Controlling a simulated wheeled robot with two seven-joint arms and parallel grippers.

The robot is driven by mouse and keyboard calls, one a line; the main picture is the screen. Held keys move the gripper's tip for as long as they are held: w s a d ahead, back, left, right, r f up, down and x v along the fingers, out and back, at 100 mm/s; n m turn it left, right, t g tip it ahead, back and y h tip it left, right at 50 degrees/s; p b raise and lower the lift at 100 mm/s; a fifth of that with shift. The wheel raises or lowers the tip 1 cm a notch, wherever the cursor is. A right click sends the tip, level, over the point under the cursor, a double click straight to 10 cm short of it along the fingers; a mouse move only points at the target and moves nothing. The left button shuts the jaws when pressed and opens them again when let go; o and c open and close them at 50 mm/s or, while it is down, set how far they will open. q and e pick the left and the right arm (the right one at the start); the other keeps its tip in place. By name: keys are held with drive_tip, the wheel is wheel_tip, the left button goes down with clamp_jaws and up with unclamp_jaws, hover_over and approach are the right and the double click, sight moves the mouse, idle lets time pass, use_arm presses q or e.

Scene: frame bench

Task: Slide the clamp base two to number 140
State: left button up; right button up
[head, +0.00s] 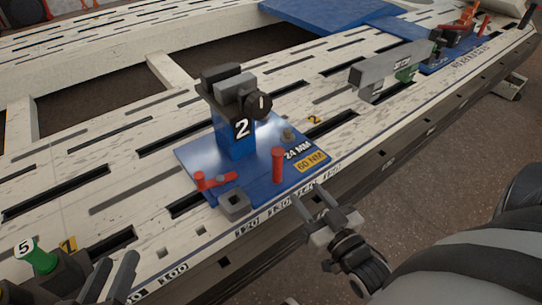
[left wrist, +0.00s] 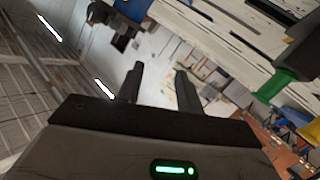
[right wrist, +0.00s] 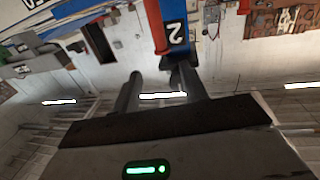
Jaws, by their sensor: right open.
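Clamp base two is a blue plate (head: 222,188) with a blue post marked 2 (head: 236,142), a dark clamp head on top, red pins and a lever. It lies on the white slotted bench (head: 130,170), its front edge beside the printed number scale (head: 245,230). The plate covers part of the scale's surroundings, and I cannot clearly read 140. My right gripper (head: 312,192) is open and empty at the plate's front right corner. The right wrist view shows the post with its 2 (right wrist: 176,32) beyond the fingers. My left gripper (head: 119,257) is open and empty at lower left.
A green clamp part marked 5 (head: 38,256) stands at far left beside my left gripper. A grey bar (head: 385,70) and another blue base (head: 455,55) stand further right. The bench's front edge drops to the floor (head: 430,150). Slots run along the bench.

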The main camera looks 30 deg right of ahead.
sight(280, 160)
drive_tip(key=w+b, duration=0.1)
drive_tip(key=w, duration=0.2)
drive_tip(key=w+b, duration=0.1)
drive_tip(key=w, duration=0.3)
drive_tip(key=w+b, duration=0.1)
drive_tip(key=w, duration=0.2)
drive_tip(key=shift+w+d, duration=0.25)
drive_tip(key=shift+d, duration=0.15)
drive_tip(key=w+b, duration=0.1)
drive_tip(key=w, duration=0.2)
drive_tip(key=shift+d, duration=0.1)
use_arm(q)
drive_tip(key=r+t, duration=0.1)
drive_tip(key=w+r+t+h, duration=0.1)
drive_tip(key=r, duration=0.1)
drive_tip(key=shift+d+h, duration=0.2)
drive_tip(key=shift+h, duration=0.1)
use_arm(e)
drive_tip(key=shift+w+r, duration=0.1)
drive_tip(key=shift+w, duration=0.25)
